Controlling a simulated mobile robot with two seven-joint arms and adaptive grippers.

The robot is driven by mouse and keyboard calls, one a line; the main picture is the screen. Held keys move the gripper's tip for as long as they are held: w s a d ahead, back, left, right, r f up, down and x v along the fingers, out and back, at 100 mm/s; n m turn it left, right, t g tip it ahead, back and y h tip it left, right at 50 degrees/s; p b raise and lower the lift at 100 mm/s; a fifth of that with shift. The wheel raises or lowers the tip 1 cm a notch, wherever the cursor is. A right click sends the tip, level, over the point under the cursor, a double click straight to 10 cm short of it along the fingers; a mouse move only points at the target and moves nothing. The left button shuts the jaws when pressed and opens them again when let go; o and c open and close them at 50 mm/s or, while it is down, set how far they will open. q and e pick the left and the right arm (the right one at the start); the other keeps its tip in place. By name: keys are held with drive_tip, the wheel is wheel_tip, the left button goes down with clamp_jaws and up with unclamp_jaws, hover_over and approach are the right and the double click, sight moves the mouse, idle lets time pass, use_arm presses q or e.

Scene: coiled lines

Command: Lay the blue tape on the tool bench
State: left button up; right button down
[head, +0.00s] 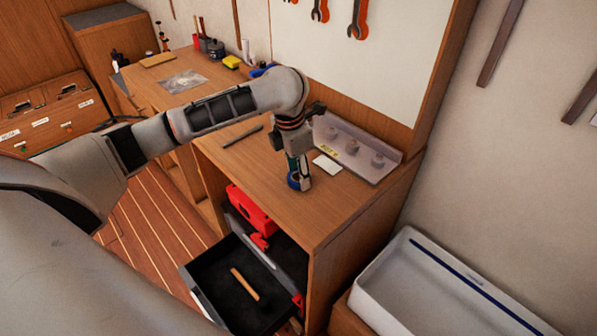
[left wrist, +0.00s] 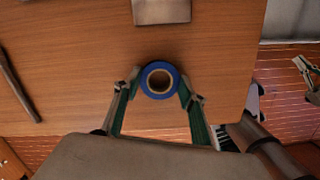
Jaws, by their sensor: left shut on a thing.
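The blue tape (head: 293,182) is a small blue roll at the front of the wooden tool bench (head: 335,208). My left gripper (head: 300,181) points down and is shut on the roll. In the left wrist view the tape (left wrist: 160,96) lies flat, its hole facing the camera, between the two fingertips of my left gripper (left wrist: 160,86). It is over the bench top; I cannot tell whether it touches the wood. What looks like my right gripper (left wrist: 307,72) shows partly at the right edge of the left wrist view, away from the bench; its jaws are unclear.
A dark pen-like tool (head: 242,136) lies to the left. Below, an open drawer (head: 205,275) holds a wooden-handled tool. Bare wood surrounds the roll.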

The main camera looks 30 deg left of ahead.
use_arm(q)
drive_tip(key=shift+f, duration=0.15)
drive_tip(key=o, duration=1)
drive_tip(key=shift+c, duration=0.2)
drive_tip(key=shift+r, duration=0.45)
wheel_tip(320, 180, up, 11)
drive_tip(key=s, duration=0.1)
drive_tip(key=shift+a+r, duration=0.15)
drive_tip(key=shift+a, duration=0.25)
drive_tip(key=shift+s, duration=0.1)
